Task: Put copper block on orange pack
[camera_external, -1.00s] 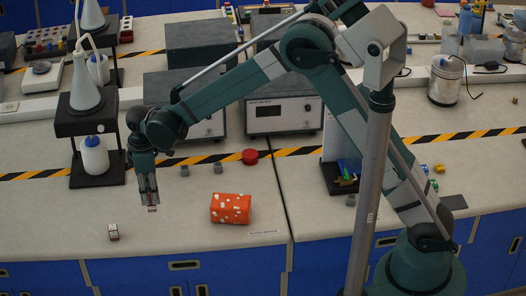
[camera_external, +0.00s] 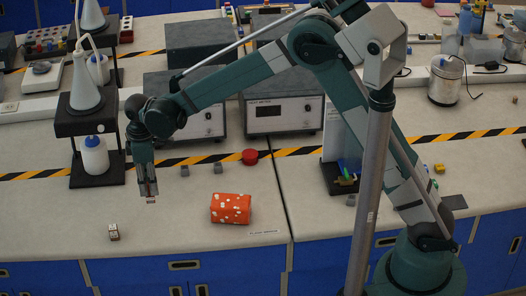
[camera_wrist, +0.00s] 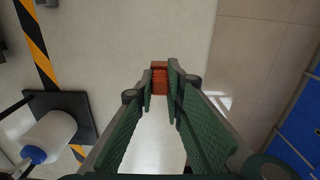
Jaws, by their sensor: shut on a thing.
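The copper block (camera_wrist: 160,80) is a small reddish-brown piece between my fingertips in the wrist view. My gripper (camera_wrist: 160,88) is shut on it. In the external view my gripper (camera_external: 150,195) points down above the left bench, and only a small part of the block shows at its tip. The orange pack (camera_external: 231,208), orange-red with white spots, lies on the bench to the right of my gripper and apart from it. The pack cannot be made out in the wrist view.
A small pale and dark cube (camera_external: 113,232) sits left of my gripper near the front edge. Two grey cubes (camera_external: 185,171) and a red round piece (camera_external: 250,156) lie behind. A black stand (camera_external: 96,177) with a white bottle (camera_external: 95,157) is at the left.

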